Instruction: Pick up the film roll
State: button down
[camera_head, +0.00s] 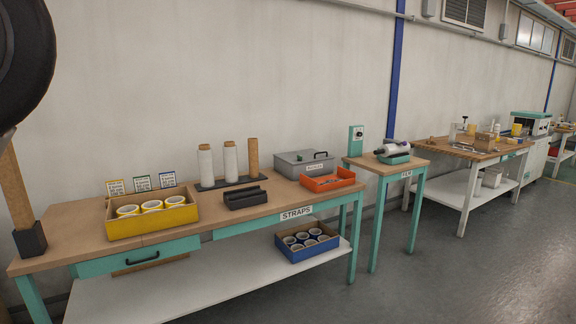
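Two white film rolls, the left one (205,167) and the right one (229,160), stand upright on a dark rack (229,182) at the back of the straps table. A bare brown core (252,158) stands beside them on the same rack. A winding device (393,158) with a pale, dark-ended cylinder sits on the small table labelled FILM; I cannot tell whether that cylinder is a film roll. My gripper is not in view. A large dark rounded shape fills the top left corner close to the camera.
The straps table (150,240) holds a yellow tape box (152,226), a black cradle (246,200), a grey case (293,163) and an orange tray (330,186). A blue box (305,253) of rolls sits on the lower shelf. Grey floor (450,285) is clear at right.

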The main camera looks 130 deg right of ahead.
aim_at(204, 152)
jog(key=z, duration=4.05)
